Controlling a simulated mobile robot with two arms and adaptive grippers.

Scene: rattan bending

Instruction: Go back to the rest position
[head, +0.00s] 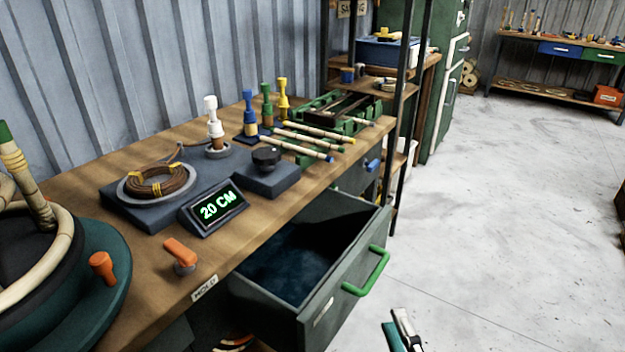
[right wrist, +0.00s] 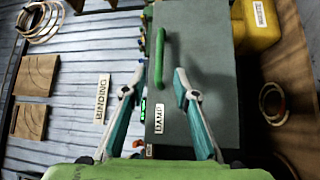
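My right gripper (head: 403,330) shows at the bottom edge of the head view, over the floor and in front of the open drawer. In the right wrist view its two fingers stand apart, and the gripper (right wrist: 158,76) is open with nothing held. The open grey drawer (head: 345,282) has a green handle (head: 367,271), and the gripper is apart from it. The handle (right wrist: 159,57) also shows beyond the fingertips in the right wrist view. My left gripper is in neither view.
The drawer juts out from the bench. The concrete floor (head: 510,190) at right is clear.

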